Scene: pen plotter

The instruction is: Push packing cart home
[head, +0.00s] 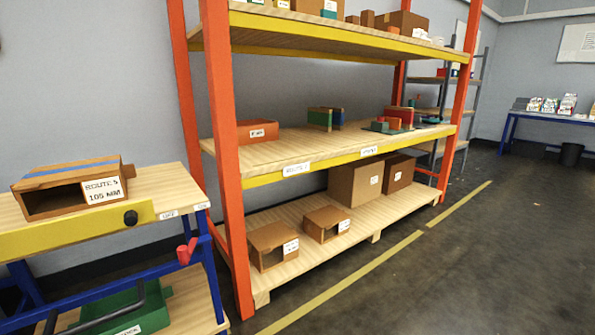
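A blue-framed unit (206,257) with a pale wooden top (165,184) and a yellow front rail (75,236) stands at the left, partly cut off by the picture edge. It may be the packing cart; its wheels are not in view, so I cannot tell for sure. A black round knob (130,217) is on the yellow rail and a red fitting (187,251) sits by the blue leg. An open brown box labelled "ROUTE 5 105 MM" (100,190) lies on top. Neither of my grippers is in view.
An orange rack (222,130) with several boxes stands close right of the unit. A green bin (125,312) is on the lower wooden shelf. A yellow floor line (365,270) runs along the rack; the dark floor (490,260) to its right is clear.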

